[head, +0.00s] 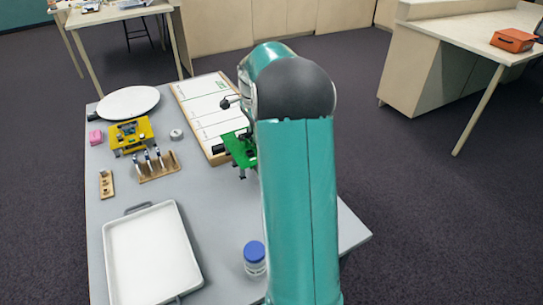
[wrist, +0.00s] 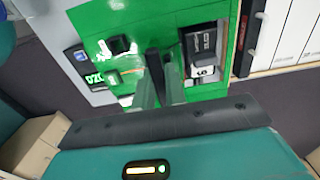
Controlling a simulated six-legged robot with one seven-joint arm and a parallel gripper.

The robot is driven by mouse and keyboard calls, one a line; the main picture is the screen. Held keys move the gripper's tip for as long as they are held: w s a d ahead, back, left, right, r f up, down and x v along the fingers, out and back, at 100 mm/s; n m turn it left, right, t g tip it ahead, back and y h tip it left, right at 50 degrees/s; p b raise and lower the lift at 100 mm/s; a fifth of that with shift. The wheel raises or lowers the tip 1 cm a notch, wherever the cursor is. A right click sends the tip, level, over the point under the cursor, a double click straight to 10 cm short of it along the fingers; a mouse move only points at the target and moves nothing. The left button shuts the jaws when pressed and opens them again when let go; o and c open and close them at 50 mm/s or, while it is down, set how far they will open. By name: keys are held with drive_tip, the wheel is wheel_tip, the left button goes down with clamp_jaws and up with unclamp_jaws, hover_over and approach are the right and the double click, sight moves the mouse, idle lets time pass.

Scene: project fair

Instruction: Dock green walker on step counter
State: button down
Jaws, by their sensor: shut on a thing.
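The green walker (head: 242,151) is a flat green plate with dark parts, held over the right side of the grey table beside the arm. In the wrist view the walker (wrist: 150,20) fills the upper middle, with black modules and a small circuit part on it. My gripper (wrist: 161,60) is shut on the walker; in the head view my arm mostly hides it. A wood-edged board with white panels (head: 204,98) lies just behind and left of the walker. I cannot tell for certain whether this board is the step counter. The walker overlaps its near right edge in the head view.
A yellow walker (head: 131,134), a white round plate (head: 128,102), a pink block (head: 96,137), a grey roll (head: 176,134) and a wooden tool rack (head: 158,170) stand at left. A white tray (head: 152,255) and a blue-capped jar (head: 254,258) are in front.

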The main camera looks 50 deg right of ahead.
drive_tip(key=s+d+f, duration=0.2)
drive_tip(key=f, duration=0.1)
drive_tip(key=s+d+f, duration=0.1)
drive_tip(key=f, duration=0.1)
drive_tip(key=shift+s, duration=0.35)
drive_tip(key=shift+s+d+f, duration=0.15)
drive_tip(key=shift+f, duration=0.85)
drive_tip(key=shift+s+d+f, duration=0.1)
drive_tip(key=shift+f, duration=0.9)
drive_tip(key=shift+f, duration=0.35)
drive_tip(key=shift+f, duration=0.25)
drive_tip(key=c, duration=1.5)
unclamp_jaws()
drive_tip(key=shift+o, duration=0.2)
